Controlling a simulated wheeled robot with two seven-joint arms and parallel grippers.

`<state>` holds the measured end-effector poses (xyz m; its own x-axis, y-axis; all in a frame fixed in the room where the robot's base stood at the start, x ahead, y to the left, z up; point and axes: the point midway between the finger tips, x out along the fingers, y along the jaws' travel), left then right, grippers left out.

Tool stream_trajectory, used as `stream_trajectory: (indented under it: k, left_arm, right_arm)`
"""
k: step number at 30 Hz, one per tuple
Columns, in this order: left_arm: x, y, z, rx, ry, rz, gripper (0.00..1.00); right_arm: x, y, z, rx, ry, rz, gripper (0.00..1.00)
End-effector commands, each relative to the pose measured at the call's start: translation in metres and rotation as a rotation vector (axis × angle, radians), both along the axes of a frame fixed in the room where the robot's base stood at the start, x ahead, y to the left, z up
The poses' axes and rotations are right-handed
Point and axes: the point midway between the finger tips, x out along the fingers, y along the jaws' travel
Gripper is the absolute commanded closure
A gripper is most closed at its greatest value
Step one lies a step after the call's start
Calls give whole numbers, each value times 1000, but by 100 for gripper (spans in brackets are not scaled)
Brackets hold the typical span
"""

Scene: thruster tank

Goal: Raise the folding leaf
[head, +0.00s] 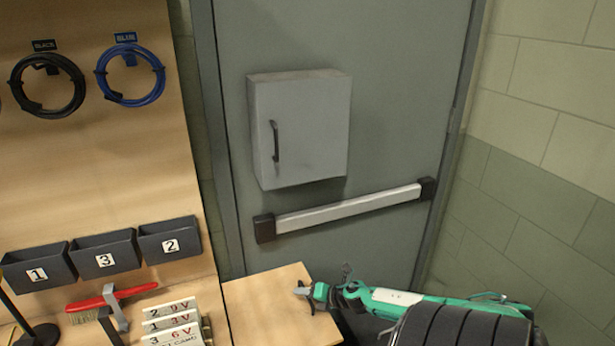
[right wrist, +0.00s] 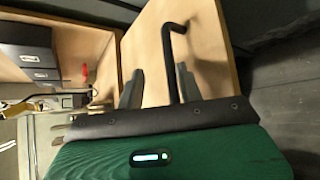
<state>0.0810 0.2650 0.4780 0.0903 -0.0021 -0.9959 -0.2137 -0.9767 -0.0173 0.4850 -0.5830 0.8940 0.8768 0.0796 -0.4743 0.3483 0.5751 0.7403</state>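The folding leaf (head: 262,300) is a pale wooden panel at the right end of the bench in the head view. In the right wrist view the leaf (right wrist: 205,45) fills the upper middle, with a bent black bar handle (right wrist: 171,65) on its face. I cannot tell its exact angle. My right gripper (head: 304,290) is at the leaf's right edge. In the right wrist view its fingers (right wrist: 160,80) are apart, with the handle's bar between them, nearer the right finger. Contact is unclear. The handle's lower end is hidden behind my gripper. My left gripper is out of view.
A grey door with a push bar (head: 345,209) and a wall cabinet (head: 300,130) stands behind. On the bench are a red brush (head: 105,298) and voltage-labelled blocks (head: 172,325). Numbered bins (head: 105,255) and cable coils (head: 130,75) hang on the wooden board.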

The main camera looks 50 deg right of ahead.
Motion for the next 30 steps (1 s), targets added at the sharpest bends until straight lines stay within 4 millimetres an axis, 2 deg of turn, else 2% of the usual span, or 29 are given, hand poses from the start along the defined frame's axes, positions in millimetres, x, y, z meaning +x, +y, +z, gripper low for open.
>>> stream_trajectory:
  k: [16,30]
  left_arm:
    - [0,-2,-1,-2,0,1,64]
    - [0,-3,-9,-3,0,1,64]
  right_arm:
    - [-4,-1,1,-2,1,-1,67]
    - [-46,-4,21,-2,4,-1,67]
